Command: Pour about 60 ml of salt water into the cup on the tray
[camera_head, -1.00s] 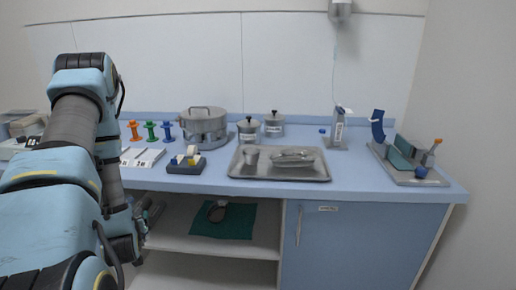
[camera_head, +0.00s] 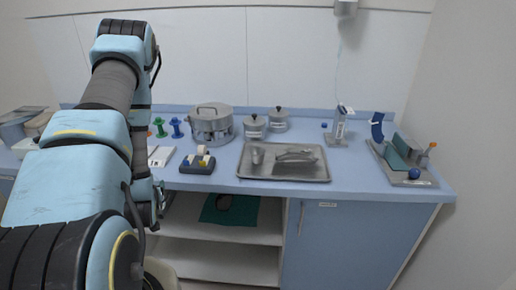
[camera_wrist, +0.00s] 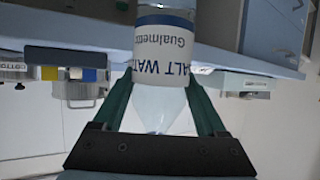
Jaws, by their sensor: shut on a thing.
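In the wrist view my gripper (camera_wrist: 162,108) is shut on a clear bottle (camera_wrist: 163,52) with a white and blue label reading "SALT WATER". The label's text appears upside down in that view. In the head view my gripper (camera_head: 154,203) is low at the left, in front of the counter's edge, mostly hidden by my arm; I cannot make out the bottle there. A small metal cup (camera_head: 257,155) stands on the left part of the metal tray (camera_head: 285,178), to the right of my gripper and farther back. The cup's inside is too small to read.
A metal dish (camera_head: 295,156) lies on the tray beside the cup. Lidded pots (camera_head: 212,124) stand behind it, and a yellow and blue block holder (camera_head: 198,163) to its left. The counter's front edge (camera_head: 330,190) lies above an open shelf with a green cloth (camera_head: 243,210).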

